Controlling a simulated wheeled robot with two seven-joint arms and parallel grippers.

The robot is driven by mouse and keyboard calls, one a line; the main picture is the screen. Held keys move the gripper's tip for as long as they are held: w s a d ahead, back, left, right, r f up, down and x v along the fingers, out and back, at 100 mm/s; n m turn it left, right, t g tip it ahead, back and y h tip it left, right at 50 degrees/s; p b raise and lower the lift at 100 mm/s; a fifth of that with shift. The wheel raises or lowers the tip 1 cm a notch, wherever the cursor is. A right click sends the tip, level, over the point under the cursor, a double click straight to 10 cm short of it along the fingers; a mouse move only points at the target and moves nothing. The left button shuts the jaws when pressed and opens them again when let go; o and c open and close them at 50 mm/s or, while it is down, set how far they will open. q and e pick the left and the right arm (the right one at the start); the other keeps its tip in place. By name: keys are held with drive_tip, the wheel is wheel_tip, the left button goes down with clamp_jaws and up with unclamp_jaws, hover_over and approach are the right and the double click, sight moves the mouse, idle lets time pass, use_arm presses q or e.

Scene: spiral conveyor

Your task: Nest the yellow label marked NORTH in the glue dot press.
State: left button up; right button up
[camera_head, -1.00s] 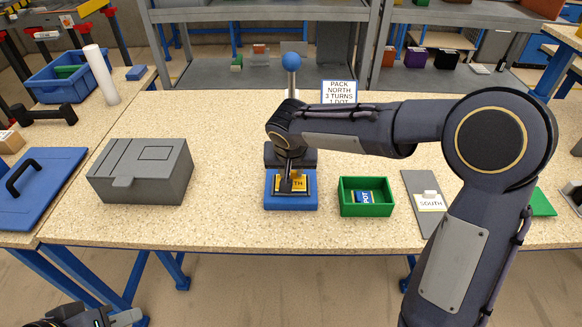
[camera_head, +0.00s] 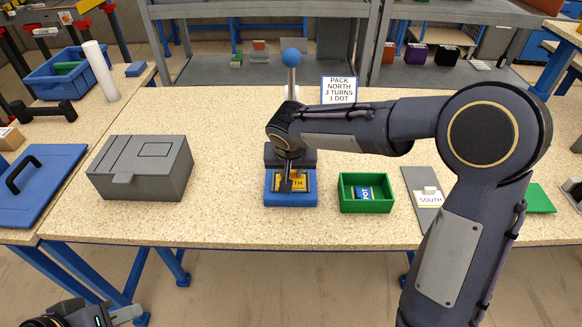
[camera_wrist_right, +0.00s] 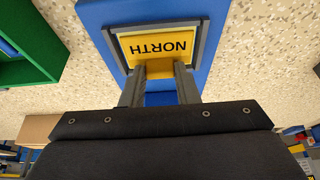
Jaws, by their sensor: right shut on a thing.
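The yellow NORTH label (camera_wrist_right: 157,46) lies within the dark-rimmed recess on the blue base of the glue dot press (camera_head: 291,199); I cannot tell if it is fully flat. A yellow grip block on the label sits between the fingers of my right gripper (camera_wrist_right: 160,78), which is shut on it. In the head view the label (camera_head: 297,181) is partly hidden by my right gripper (camera_head: 286,182). The press has an upright lever with a blue ball (camera_head: 291,58) behind my right wrist. My left gripper (camera_head: 125,315) is at the bottom left edge, away from the table, its fingers unclear.
A green tray (camera_head: 346,206) with a blue item stands right of the press. A SOUTH label (camera_head: 429,199) lies on a grey plate further right. A grey lidded box (camera_head: 140,168) stands left. A sign (camera_head: 339,90) stands behind. Table between box and press is clear.

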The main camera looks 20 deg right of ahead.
drive_tip(key=o, duration=0.9)
drive_tip(key=v, duration=0.8)
drive_tip(key=shift+f, duration=0.1)
drive_tip(key=s+d+y, duration=0.2)
drive_tip(key=s+d, duration=0.6)
drive_tip(key=s, duration=0.5)
drive_tip(key=s+f+y, duration=0.1)
drive_tip(key=s, duration=0.3)
drive_tip(key=s+a+f+n+t+y, duration=0.1)
drive_tip(key=s, duration=0.3)
drive_tip(key=s+f+y, duration=0.1)
drive_tip(key=s, duration=0.3)
drive_tip(key=shift+a+f, duration=0.15)
drive_tip(key=shift+f, duration=0.1)
